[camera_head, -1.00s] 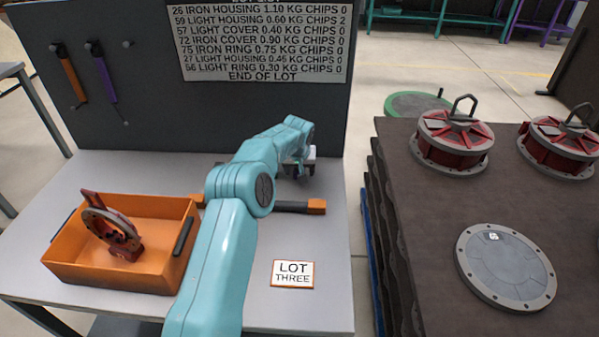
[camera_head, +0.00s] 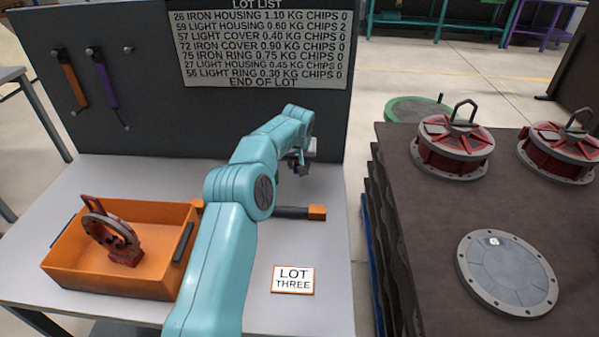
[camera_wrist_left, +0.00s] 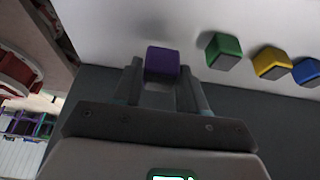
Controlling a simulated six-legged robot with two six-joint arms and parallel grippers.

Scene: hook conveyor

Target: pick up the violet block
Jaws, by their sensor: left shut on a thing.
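The violet block (camera_wrist_left: 162,62) is between the fingertips of my left gripper (camera_wrist_left: 158,76) in the left wrist view. The fingers are shut on it. In the head view, my left gripper (camera_head: 302,160) is small and partly hidden behind its own arm at the back of the light grey bench (camera_head: 330,240). The violet block cannot be made out there. I cannot tell how far it is above the bench. My right gripper is in neither view.
Green (camera_wrist_left: 224,50), yellow (camera_wrist_left: 270,63) and blue (camera_wrist_left: 306,71) blocks sit to the right in the wrist view. An orange bin (camera_head: 110,282) holds a red ring part (camera_head: 112,235). A bar with orange ends (camera_head: 317,212) lies near my arm. A lot card (camera_head: 293,280) lies in front.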

